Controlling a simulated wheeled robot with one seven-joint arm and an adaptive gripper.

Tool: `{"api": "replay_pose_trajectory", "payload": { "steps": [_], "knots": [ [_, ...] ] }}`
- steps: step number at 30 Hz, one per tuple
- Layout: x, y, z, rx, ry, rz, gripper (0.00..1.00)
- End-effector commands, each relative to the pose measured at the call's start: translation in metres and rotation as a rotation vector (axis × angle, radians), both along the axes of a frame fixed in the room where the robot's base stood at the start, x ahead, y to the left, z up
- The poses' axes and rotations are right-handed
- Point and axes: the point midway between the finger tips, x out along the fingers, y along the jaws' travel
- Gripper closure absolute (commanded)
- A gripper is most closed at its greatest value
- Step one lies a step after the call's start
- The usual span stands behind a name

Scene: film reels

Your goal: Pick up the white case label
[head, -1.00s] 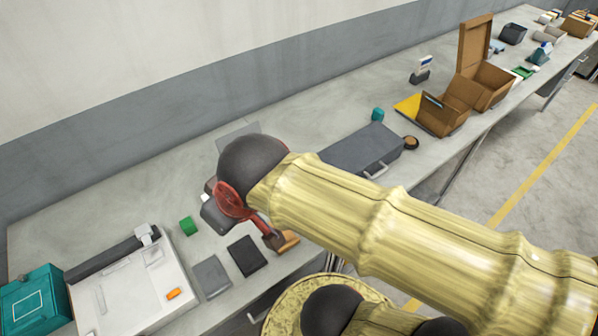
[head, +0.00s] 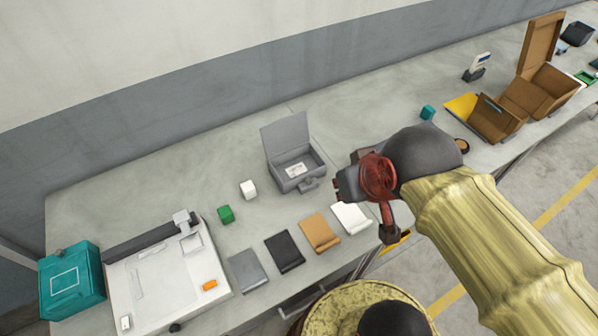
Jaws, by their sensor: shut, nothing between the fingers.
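A white flat piece (head: 350,218) lies on the bench at the right end of a row of similar flat pieces. Another small white label-like card (head: 295,170) lies inside the open grey case (head: 302,183). I cannot tell for certain which is the case label. My gripper (head: 390,234) is at the bench's front edge, just right of the white flat piece, below the red wrist part. It is shut and holds nothing. Whether it touches anything is unclear.
Tan (head: 320,232), black (head: 284,250) and grey (head: 248,270) pieces lie left of the white one.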

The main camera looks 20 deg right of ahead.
Motion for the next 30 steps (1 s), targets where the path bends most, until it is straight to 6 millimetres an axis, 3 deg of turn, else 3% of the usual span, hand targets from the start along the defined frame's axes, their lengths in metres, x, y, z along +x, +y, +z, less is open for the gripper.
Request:
{"api": "replay_pose_trajectory", "payload": {
  "steps": [3, 8, 14, 23, 30],
  "knots": [
    [0.0, 0.0, 0.0, 0.0, 0.0, 0.0, 1.0],
    [0.001, 0.0, 0.002, 0.0, 0.015, 0.0, 0.92],
    [0.014, 0.0, -0.026, 0.0, 0.174, 0.0, 0.8],
    [0.07, 0.0, -0.068, -0.002, 0.404, 0.007, 0.63],
    [0.126, 0.0, -0.12, -0.008, 0.535, 0.034, 0.49]
  ]
}}
